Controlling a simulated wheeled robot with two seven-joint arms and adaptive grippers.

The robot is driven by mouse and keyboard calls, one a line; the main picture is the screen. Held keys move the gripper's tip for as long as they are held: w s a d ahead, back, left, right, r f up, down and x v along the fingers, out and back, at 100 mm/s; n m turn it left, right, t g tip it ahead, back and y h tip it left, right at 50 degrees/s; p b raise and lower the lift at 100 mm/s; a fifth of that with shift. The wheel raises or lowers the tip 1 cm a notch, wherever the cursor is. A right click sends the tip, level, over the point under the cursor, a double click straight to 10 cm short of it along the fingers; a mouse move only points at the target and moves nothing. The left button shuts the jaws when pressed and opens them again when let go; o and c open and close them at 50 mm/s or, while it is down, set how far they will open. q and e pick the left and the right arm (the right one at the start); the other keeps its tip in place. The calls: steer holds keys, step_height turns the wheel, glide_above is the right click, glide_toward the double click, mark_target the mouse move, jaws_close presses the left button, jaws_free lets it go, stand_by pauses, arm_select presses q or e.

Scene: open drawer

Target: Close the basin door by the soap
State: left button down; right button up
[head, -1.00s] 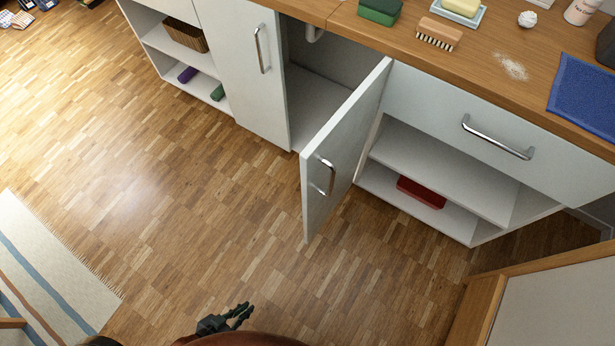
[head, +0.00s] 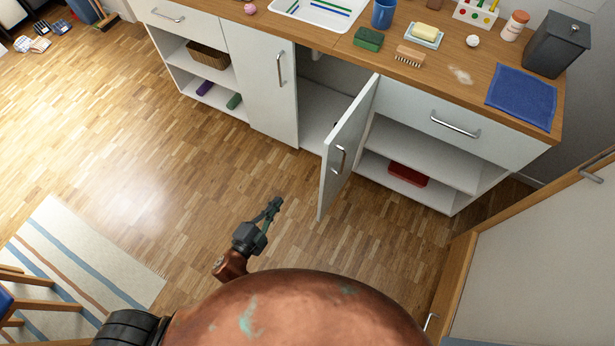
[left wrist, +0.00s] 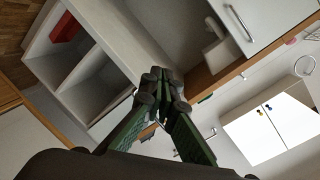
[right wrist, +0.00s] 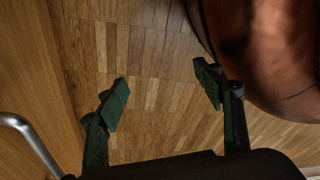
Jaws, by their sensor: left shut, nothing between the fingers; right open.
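The basin door (head: 347,150) is white with a metal bar handle (head: 339,159) and stands wide open, swung out from the basin cabinet. The soap (head: 427,31) is a pale yellow bar on a light dish on the counter, above and to the right of the door. My left gripper (head: 277,201) is shut and empty, over the floor to the left of the door's free edge and apart from it. Its closed fingers (left wrist: 163,78) also show in the left wrist view. My right gripper (right wrist: 162,80) is open and empty above the wooden floor; the head view does not show it.
A closed white door (head: 262,85) is left of the basin opening. Right of it is a drawer (head: 440,115) over open shelves holding a red box (head: 408,174). A wood-framed panel (head: 550,255) stands at the right. A striped rug (head: 85,260) lies left; floor between is clear.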

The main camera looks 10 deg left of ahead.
arm_select(q)
step_height(320, 180, up, 8)
steer(key=w+d+m+h+p, duration=0.2)
steer(key=d+m, duration=0.1)
steer(key=m+g+h+p, duration=0.1)
steer(key=m+h+p, duration=0.2)
steer(key=m+h, duration=0.35)
glide_toward(324, 168)
steer(key=s+d+r+m+y, duration=0.2)
steer(key=s+d+r, duration=0.3)
steer(key=r, duration=0.1)
steer(key=shift+w+d+r+b, duration=0.1)
steer(key=shift+w+d+b, duration=0.25)
steer(key=shift+w, duration=1.2)
steer(key=shift+w+d+f+b, duration=0.15)
steer(key=shift+w+d, duration=0.35)
steer(key=shift+w, duration=1.05)
steer(key=shift+w+d+r+b, duration=0.15)
steer(key=shift+w+d+b, duration=0.25)
steer(key=shift+w, duration=1.15)
arm_select(e)
steer(key=s+d+f+g, duration=0.1)
steer(key=s+d+g, duration=0.1)
steer(key=s, duration=1.2)
steer(key=shift+s+d+f+g+h, duration=0.15)
steer(key=shift+s+d+g+h, duration=0.2)
steer(key=shift+d, duration=0.3)
arm_select(q)
steer(key=shift+a, duration=0.15)
